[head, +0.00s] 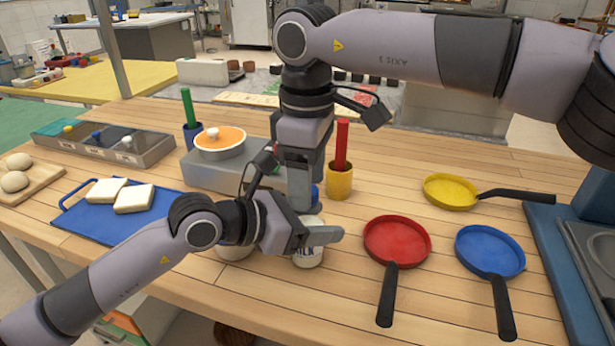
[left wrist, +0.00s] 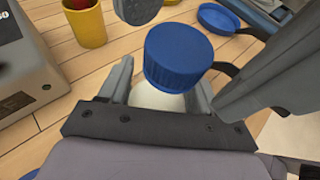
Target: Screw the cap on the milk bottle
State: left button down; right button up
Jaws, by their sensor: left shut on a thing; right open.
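The white milk bottle (head: 308,257), with dark lettering, stands near the table's front edge, partly hidden by my grippers. My left gripper (head: 318,237) is shut on it from the left. The blue cap (left wrist: 178,55) is upright over the pale bottle top (left wrist: 157,97) in the left wrist view. It shows only as a sliver of blue in the head view (head: 315,194). I cannot tell whether the threads are engaged. My right gripper (head: 302,204) comes down from above and is open, its fingers (left wrist: 190,45) on either side of the cap.
Red (head: 397,240), blue (head: 490,250) and yellow (head: 450,191) pans lie to the right. A yellow cup (head: 339,183) and a grey stove (head: 205,176) with an orange-lidded pot (head: 220,141) stand behind. A blue board (head: 92,222) with bread slices lies left.

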notch_tip(320, 180, up, 4)
jog(key=shift+r, duration=0.2)
jog(key=shift+c, duration=0.3)
